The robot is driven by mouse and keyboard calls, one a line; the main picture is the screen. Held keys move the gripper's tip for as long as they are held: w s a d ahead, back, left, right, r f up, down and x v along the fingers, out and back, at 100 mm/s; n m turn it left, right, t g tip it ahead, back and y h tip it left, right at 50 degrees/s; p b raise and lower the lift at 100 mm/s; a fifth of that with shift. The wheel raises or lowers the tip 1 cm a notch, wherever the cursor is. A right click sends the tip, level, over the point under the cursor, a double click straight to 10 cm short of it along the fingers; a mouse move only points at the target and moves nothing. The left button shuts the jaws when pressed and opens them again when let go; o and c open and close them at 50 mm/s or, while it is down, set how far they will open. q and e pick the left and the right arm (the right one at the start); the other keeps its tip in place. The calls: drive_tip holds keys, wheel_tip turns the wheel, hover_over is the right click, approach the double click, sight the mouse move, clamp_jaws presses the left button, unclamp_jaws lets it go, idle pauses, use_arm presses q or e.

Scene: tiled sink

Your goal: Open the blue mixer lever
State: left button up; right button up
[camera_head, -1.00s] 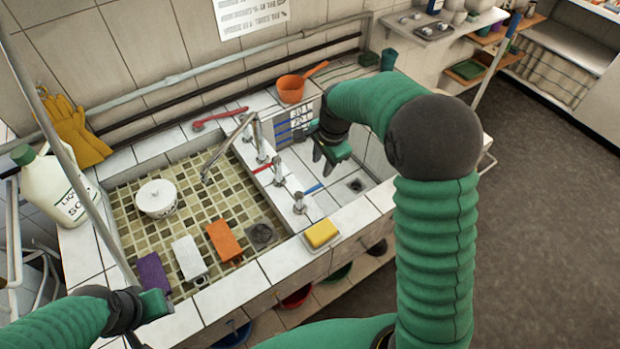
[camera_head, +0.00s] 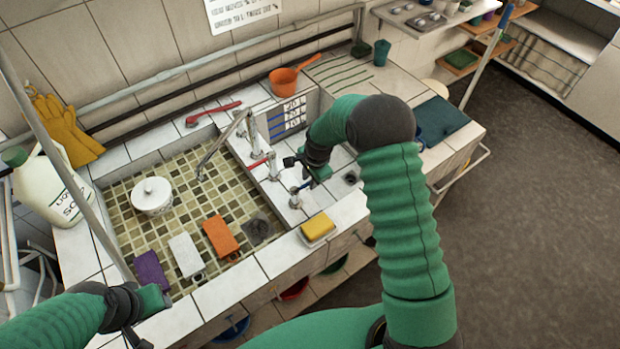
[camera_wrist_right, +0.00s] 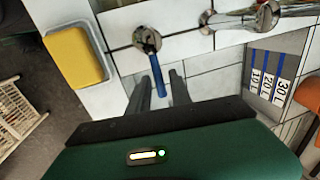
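The blue mixer lever (camera_wrist_right: 158,66) sticks out from a chrome valve body (camera_wrist_right: 148,40) on the tiled divider. In the head view the lever (camera_head: 302,187) is small and partly hidden by my right gripper (camera_head: 302,168). In the right wrist view my right gripper (camera_wrist_right: 161,80) is open. Its two dark fingers lie on either side of the lever's free end, with a gap visible beside it. I cannot tell the depth between them. My left gripper (camera_head: 155,304) is at the lower left over the sink's front edge, away from the lever; its finger opening is unclear.
A red lever (camera_head: 258,162) and the chrome faucet (camera_head: 222,142) stand close behind. A yellow sponge (camera_head: 318,226) sits on a dish in front. An orange pan (camera_head: 284,82) stands behind.

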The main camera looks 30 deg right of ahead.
drive_tip(key=shift+d+r, duration=0.1)
clamp_jaws()
drive_tip(key=shift+w+d+r, duration=0.1)
idle(1.0)
